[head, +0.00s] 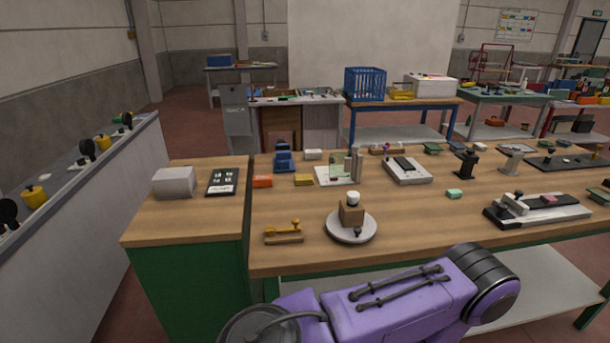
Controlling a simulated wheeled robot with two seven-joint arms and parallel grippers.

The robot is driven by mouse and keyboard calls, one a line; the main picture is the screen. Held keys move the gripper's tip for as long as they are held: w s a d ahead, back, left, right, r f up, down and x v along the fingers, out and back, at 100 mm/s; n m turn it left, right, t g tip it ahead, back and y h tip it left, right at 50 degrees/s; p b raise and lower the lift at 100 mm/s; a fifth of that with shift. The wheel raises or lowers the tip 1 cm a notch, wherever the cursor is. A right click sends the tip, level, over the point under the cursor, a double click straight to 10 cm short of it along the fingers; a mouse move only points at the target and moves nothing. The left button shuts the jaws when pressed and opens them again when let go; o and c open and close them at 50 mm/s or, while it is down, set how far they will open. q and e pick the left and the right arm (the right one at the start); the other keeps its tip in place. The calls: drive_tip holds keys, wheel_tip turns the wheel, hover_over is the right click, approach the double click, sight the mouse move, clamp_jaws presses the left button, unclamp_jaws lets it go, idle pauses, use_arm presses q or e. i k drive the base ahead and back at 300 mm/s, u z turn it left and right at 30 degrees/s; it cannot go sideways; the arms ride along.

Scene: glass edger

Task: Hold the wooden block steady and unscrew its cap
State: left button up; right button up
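The wooden block (351,215) stands upright on a round, pale plate (334,229) near the front edge of the workbench. A white cap (353,198) sits on top of the block. A small dark knob (358,232) is at the front of the plate, just before the block. Neither of my grippers is in view. A purple link of one of my arms crosses the bottom of the head view, in front of the bench and apart from the block.
A yellow-brown metal piece (283,235) lies left of the plate. A grey and black fixture (535,208) is at the right. Various parts line the bench's back. Bare wood surrounds the plate, mostly to its right.

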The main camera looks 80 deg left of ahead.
sight(349, 215)
drive_tip(key=k, duration=0.85)
drive_tip(key=u, duration=1.55)
